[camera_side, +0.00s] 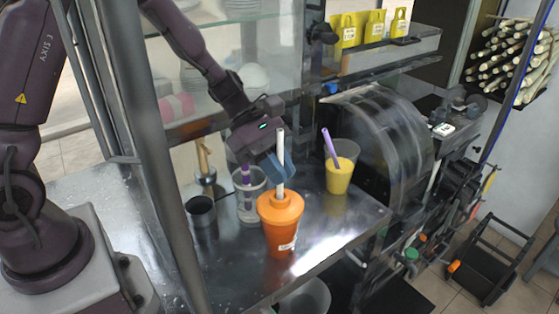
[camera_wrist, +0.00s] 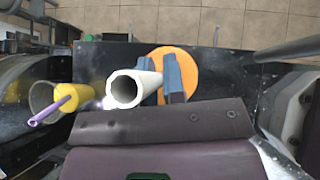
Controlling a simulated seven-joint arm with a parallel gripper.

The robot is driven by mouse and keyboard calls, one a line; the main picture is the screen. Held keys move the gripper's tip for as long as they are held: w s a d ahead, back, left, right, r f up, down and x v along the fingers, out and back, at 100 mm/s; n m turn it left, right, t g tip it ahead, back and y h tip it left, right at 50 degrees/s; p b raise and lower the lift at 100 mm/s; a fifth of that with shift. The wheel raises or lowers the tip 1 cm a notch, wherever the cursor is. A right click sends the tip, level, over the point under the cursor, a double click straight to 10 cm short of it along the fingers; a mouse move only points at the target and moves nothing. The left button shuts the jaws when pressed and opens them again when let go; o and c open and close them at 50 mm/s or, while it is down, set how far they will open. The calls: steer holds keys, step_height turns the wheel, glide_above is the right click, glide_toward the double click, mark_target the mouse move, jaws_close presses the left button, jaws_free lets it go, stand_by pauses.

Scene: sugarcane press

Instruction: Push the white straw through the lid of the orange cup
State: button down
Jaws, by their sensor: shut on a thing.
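The orange cup (camera_side: 279,232) stands upright on the metal counter, with its orange domed lid (camera_side: 281,208) on. My gripper (camera_side: 279,172) is above the lid, its blue fingers shut on the white straw (camera_side: 281,146). The straw is near upright, and its lower end meets the top middle of the lid. I cannot tell whether the tip is inside the hole. In the wrist view the straw's open upper end (camera_wrist: 125,88) faces the camera, the blue fingers (camera_wrist: 173,78) are beside it, and the orange lid (camera_wrist: 190,65) lies behind them, partly hidden.
A yellow-filled cup with a purple straw (camera_side: 340,174) stands behind right. A clear cup (camera_side: 248,203) with a purple straw stands close left of the orange cup, and a dark metal cup (camera_side: 202,217) farther left. The press's curved clear cover (camera_side: 390,135) is at right. The counter's front edge is near.

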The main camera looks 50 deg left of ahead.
mark_target(279, 146)
steer(key=shift+f, duration=1.25)
steer(key=c, duration=1.1)
jaws_free()
steer(key=shift+r, duration=3.55)
